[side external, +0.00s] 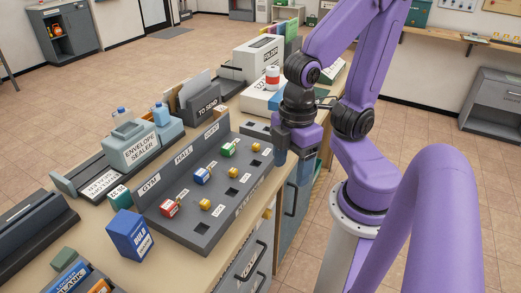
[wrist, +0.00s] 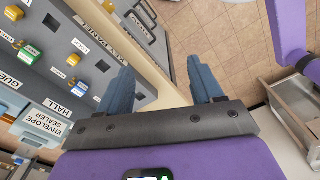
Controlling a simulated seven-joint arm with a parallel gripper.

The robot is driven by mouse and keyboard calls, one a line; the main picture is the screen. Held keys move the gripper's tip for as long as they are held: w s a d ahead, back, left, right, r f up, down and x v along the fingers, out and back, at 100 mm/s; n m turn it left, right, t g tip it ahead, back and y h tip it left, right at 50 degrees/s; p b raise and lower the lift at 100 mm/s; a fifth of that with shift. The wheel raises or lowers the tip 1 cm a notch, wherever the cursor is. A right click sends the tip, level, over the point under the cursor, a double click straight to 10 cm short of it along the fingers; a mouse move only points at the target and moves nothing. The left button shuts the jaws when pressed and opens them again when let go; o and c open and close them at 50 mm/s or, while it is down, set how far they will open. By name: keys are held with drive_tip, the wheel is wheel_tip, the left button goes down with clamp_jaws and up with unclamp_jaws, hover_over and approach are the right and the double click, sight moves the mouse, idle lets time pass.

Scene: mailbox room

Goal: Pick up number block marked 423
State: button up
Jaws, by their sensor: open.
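The number 423 cannot be read on any block. On the grey sloped board (side external: 180,232), marked GYM, HALL and GUEST, sit a red block (side external: 169,208), a blue block (side external: 201,176) and a green block (side external: 228,149), each with a small white label. The blue block (wrist: 78,90) and green block (wrist: 29,52) also show at the left in the wrist view. A teal labelled block (side external: 119,196) lies on the table left of the board. My gripper (side external: 293,164) is open and empty, to the right of the board; its fingers (wrist: 162,72) point past the counter's edge toward the floor.
The board also has small yellow knobs (side external: 205,204) and square holes. A blue BULK box (side external: 129,234) stands in front of it, and an envelope sealer (side external: 131,145) behind it. Drawers with handles (side external: 250,262) line the counter front.

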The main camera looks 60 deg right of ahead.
drive_tip(key=w+d+f+n+h, duration=0.1)
drive_tip(key=w+d+f+h, duration=0.2)
drive_tip(key=d, duration=0.4)
drive_tip(key=w+d+f+n+h, duration=0.2)
drive_tip(key=w+d+f+h, duration=0.1)
drive_tip(key=w+d+h, duration=0.3)
drive_tip(key=w+d+f+n+h, duration=0.2)
drive_tip(key=w+d+f+h, duration=0.1)
drive_tip(key=w+d, duration=0.3)
drive_tip(key=shift+d+f+h, duration=0.2)
drive_tip(key=shift+d+h, duration=0.6)
drive_tip(key=shift+h, duration=0.1)
drive_tip(key=shift+d+f, duration=0.2)
drive_tip(key=shift+d, duration=0.15)
drive_tip(key=x, duration=1.7)
drive_tip(key=shift+d, duration=0.15)
drive_tip(key=c, duration=1)
